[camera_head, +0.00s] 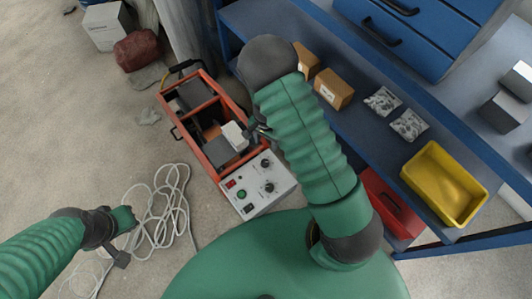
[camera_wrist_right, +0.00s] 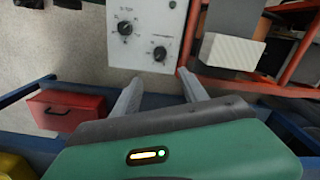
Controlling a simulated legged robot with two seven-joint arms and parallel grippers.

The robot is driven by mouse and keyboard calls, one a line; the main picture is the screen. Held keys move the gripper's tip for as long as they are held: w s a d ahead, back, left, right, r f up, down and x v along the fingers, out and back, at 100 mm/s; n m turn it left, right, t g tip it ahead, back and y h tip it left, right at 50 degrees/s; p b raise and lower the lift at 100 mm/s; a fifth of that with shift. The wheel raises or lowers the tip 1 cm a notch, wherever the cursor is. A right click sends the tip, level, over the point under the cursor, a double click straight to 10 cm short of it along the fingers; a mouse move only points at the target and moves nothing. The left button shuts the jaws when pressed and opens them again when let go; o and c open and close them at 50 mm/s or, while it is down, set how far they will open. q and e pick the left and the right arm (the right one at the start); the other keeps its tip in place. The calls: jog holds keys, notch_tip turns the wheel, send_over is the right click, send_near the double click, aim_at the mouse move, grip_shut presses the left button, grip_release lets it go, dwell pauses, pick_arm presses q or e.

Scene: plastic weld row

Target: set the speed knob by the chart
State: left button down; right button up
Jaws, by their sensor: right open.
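A light grey control panel (camera_head: 258,183) sits at the near end of an orange-framed machine (camera_head: 213,125). It carries two black knobs, an upper one (camera_head: 265,163) and a lower one (camera_head: 269,187), plus red and green controls. In the right wrist view a larger dial knob (camera_wrist_right: 125,28) and a smaller knob (camera_wrist_right: 160,53) show; their labels are too small to read surely. My right gripper (camera_wrist_right: 158,75) is open and empty, its fingertips apart from the panel. My left gripper (camera_head: 122,222) is at lower left; its jaws are unclear. I cannot make out a chart.
A blue bench (camera_head: 350,125) holds cardboard boxes (camera_head: 333,88), bags of parts (camera_head: 408,124) and a yellow bin (camera_head: 445,183). A red case (camera_head: 392,203) lies near it. A white hose (camera_head: 160,210) is coiled on the floor at left. A red bag (camera_head: 137,50) lies behind.

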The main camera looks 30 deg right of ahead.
jog(key=b, duration=0.2)
send_near(264, 162)
jog(key=f+b, duration=0.1)
jog(key=f, duration=0.3)
jog(key=f+b, duration=0.1)
jog(key=f, duration=0.3)
jog(key=shift+s+d+f+b, duration=0.1)
jog(key=shift+d+b, duration=0.1)
jog(key=shift+b, duration=0.15)
jog(key=shift+a+f, duration=0.1)
jog(key=shift+f, duration=0.25)
jog(key=shift+a, duration=0.25)
jog(key=shift+d, duration=0.2)
jog(key=c, duration=0.5)
grip_shut()
jog(key=shift+n, duration=0.3)
jog(key=shift+a+n+p, duration=0.1)
jog(key=shift+n+p, duration=0.2)
jog(key=shift+n, duration=0.1)
pick_arm(q)
jog(key=f, duration=0.2)
jog(key=a+f, duration=0.1)
jog(key=f, duration=0.1)
jog(key=shift+s+a+f, duration=0.1)
jog(key=shift+f, duration=0.2)
